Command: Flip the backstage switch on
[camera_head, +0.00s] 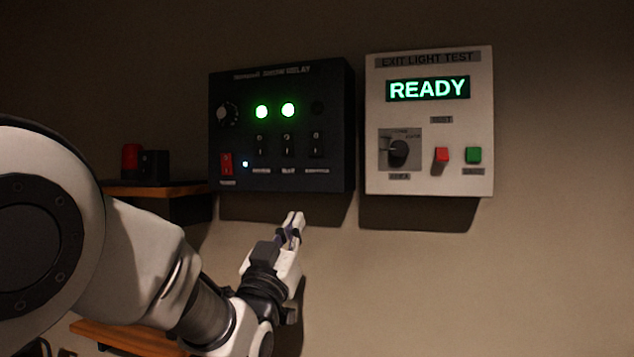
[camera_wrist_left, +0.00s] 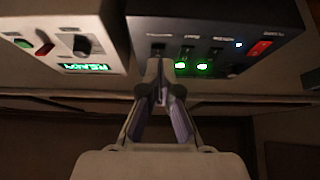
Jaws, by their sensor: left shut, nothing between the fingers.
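A black show relay box (camera_head: 335,85) hangs on the wall. It carries three small black toggle switches: left (camera_head: 260,145), middle (camera_head: 288,145) and right (camera_head: 316,145). The lamps above the left (camera_head: 261,112) and middle (camera_head: 288,110) switches glow green; the lamp above the right switch (camera_head: 317,107) is dark. The switch labels are too small to read surely. My left gripper (camera_head: 294,220) is shut and empty, below the box. In the left wrist view, the left fingertips (camera_wrist_left: 160,68) point towards the switch under the dark lamp (camera_wrist_left: 158,46); contact cannot be told.
The box also has a knob (camera_head: 228,114) and a red rocker (camera_head: 227,163). A pale exit light test box (camera_head: 430,120) reading READY hangs close on the right. A wooden shelf (camera_head: 165,190) with a red item (camera_head: 131,160) is at left. The wall at lower right is clear.

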